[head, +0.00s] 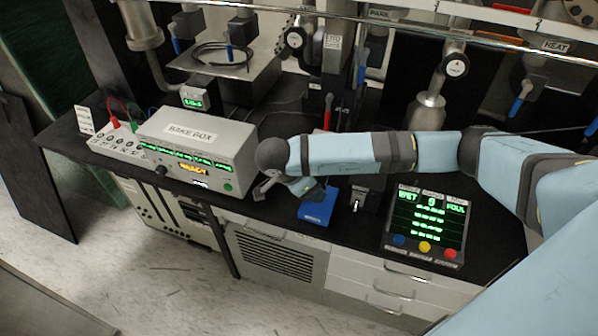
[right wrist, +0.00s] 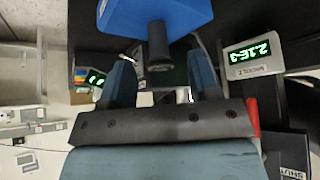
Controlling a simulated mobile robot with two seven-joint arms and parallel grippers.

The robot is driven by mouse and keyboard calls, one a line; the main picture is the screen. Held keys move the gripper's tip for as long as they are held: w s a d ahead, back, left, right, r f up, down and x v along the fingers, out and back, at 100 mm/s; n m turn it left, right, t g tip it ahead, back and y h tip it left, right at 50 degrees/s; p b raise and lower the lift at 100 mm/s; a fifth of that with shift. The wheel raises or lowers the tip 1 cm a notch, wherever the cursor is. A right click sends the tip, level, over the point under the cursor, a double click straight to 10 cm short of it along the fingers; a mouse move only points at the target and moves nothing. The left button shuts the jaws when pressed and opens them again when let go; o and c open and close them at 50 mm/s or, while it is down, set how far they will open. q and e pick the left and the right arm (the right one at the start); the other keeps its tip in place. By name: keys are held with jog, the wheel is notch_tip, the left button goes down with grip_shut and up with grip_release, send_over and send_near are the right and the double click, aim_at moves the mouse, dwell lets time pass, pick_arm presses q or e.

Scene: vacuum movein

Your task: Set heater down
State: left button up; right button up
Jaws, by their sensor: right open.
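A blue block (head: 317,208) sits on the black bench top, just right of the BAKE BOX; I take it to be the heater, but no label on it is readable. In the right wrist view the blue block (right wrist: 155,12) fills the top, and its black cylindrical handle (right wrist: 158,48) points toward my gripper. My right gripper (right wrist: 161,82) is open, with one finger on either side of the handle's end and gaps on both sides. In the head view my right gripper (head: 292,188) is partly hidden by its own wrist, beside the block. My left gripper is not in view.
The grey BAKE BOX (head: 200,150) stands close to the left of my gripper. A control panel with green text (head: 427,222) and a small black switch box (head: 357,197) are to the right. Pipes, valves and a rail (head: 400,22) run behind. Drawers (head: 380,285) are below.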

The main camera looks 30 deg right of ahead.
jog(key=p+v, duration=0.1)
jog(key=v, duration=0.7)
jog(key=s+a+f+g+y, duration=0.3)
jog(key=s+a+y, duration=0.25)
jog(key=a, duration=0.35)
jog(key=s+a+f+g+y, duration=0.2)
jog(key=s+a+f+y, duration=0.15)
jog(key=s+a, duration=0.35)
jog(key=s+a+r+m+t+y, duration=0.2)
jog(key=a+r+m+y, duration=1)
jog(key=y, duration=0.5)
jog(key=w+d+f+m+t+h, duration=0.35)
jog(key=d+f+m+t, duration=0.2)
jog(key=m+t, duration=0.65)
jog(key=w+d+f+m+t+h, duration=0.3)
jog(key=d+f+m+t+h, duration=0.25)
jog(key=m, duration=0.95)
jog(key=s+d+f+m+g+h, duration=0.3)
jog(key=s+d+f+m+h, duration=0.4)
jog(key=s+d+f+m, duration=0.3)
notch_tip(320, 180, down, 4)
jog(key=shift+s+d+f+m, duration=0.1)
jog(key=shift+s+d+m, duration=0.25)
jog(key=shift+d+m, duration=0.35)
